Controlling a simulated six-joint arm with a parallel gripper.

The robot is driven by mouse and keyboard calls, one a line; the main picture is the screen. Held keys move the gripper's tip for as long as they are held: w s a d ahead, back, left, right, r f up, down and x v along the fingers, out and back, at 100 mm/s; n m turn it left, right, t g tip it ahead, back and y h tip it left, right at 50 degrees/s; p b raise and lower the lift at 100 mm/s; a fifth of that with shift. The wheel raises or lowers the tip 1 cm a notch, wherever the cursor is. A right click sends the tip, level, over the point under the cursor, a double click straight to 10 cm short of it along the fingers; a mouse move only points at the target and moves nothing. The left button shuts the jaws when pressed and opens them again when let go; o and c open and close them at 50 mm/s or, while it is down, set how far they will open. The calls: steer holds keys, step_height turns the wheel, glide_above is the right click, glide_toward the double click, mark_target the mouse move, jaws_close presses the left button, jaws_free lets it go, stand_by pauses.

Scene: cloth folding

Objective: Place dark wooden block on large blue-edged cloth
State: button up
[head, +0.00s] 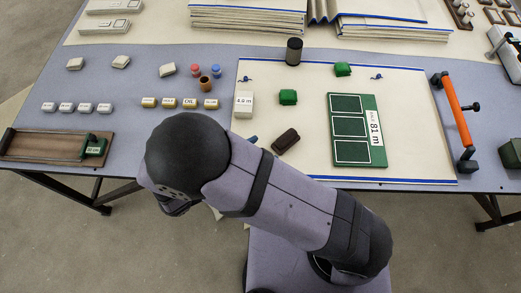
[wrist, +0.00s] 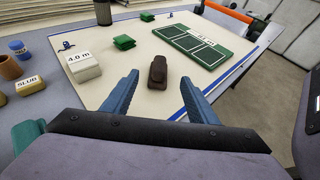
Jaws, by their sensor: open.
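The dark wooden block (head: 286,141) lies on the large blue-edged cloth (head: 300,170), near its front left part, left of a green panel. In the wrist view the block (wrist: 158,72) lies flat on the cloth (wrist: 105,95), ahead of and between my fingers. My gripper (wrist: 158,88) is open, with its blue fingers apart on either side of the block's line and nothing between the tips that I can see held. In the head view my arm hides most of the gripper; only a bit of blue finger shows left of the block.
On the cloth are a green three-panel board (head: 382,140), a white "4.0 m" block (head: 243,104), green pieces (head: 288,97) and a dark cylinder (head: 293,51). Small labelled blocks (head: 190,103) stand left of the cloth.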

steer(key=shift+d, duration=0.1)
steer(key=d+m+g, duration=0.1)
steer(key=d+m, duration=0.1)
steer(key=d+m+g, duration=0.2)
steer(key=d+r+m+g, duration=0.1)
steer(key=d+g, duration=0.1)
steer(key=d, duration=0.1)
steer(key=shift+m+h, duration=0.4)
steer(key=s+d+r+m+g+y, duration=0.1)
steer(key=d+m+y, duration=0.4)
steer(key=m, duration=0.5)
steer(key=s+d+r+m+g+y, duration=0.1)
steer(key=d+m+y, duration=0.4)
steer(key=m, duration=0.6)
steer(key=shift+s+r+g, duration=0.3)
steer(key=shift+r+g, duration=0.45)
steer(key=shift+g, duration=0.45)
steer(key=shift+d, duration=0.1)
step_height(320, 180, up, 8)
steer(key=p, duration=0.8)
